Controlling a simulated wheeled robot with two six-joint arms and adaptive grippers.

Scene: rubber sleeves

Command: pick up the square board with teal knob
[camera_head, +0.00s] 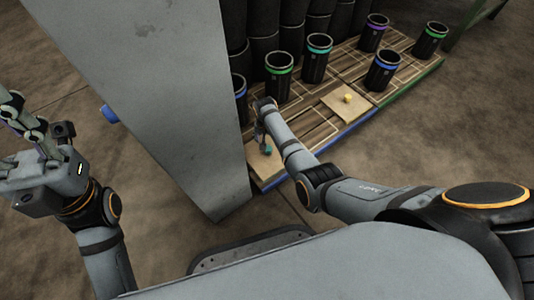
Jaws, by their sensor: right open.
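A tan square board (262,167) lies at the near left end of the pallet, with a teal knob (267,149) on it. My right gripper (262,141) is open just above the board, close to the knob. The gripper and forearm hide part of the board, and I cannot tell if the fingers touch the knob. My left gripper (32,122) is raised at the left edge, away from the board and partly cut off.
A second board with a yellow knob (348,98) lies farther right. Black sleeves with coloured bands, such as a green one (279,75) and a blue one (384,70), stand on the wooden pallet (322,130). A large grey panel (150,90) rises close left of the board.

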